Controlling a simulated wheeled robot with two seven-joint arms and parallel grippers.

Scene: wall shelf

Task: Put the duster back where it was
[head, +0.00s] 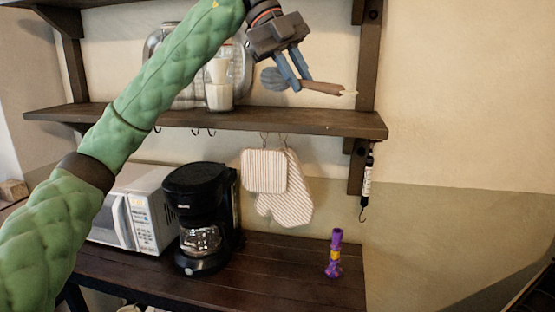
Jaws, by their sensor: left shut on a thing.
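My left gripper (292,70) is shut on the duster (322,88), which has a blue-grey head (272,79) and a brown wooden handle pointing right. It holds the duster above the right part of the middle wall shelf (300,120), roughly level, with a gap between duster and shelf board in the picture. The left arm comes in from the left and crosses the view in front of the shelf. My right gripper is not in view.
A blender-like jar (219,88) and metal trays stand on the shelf, left of the duster. Mitts (284,190) hang from hooks below. A coffee maker (201,215), microwave (135,207) and purple bottle (334,254) stand on the counter. The shelf's right end is bare.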

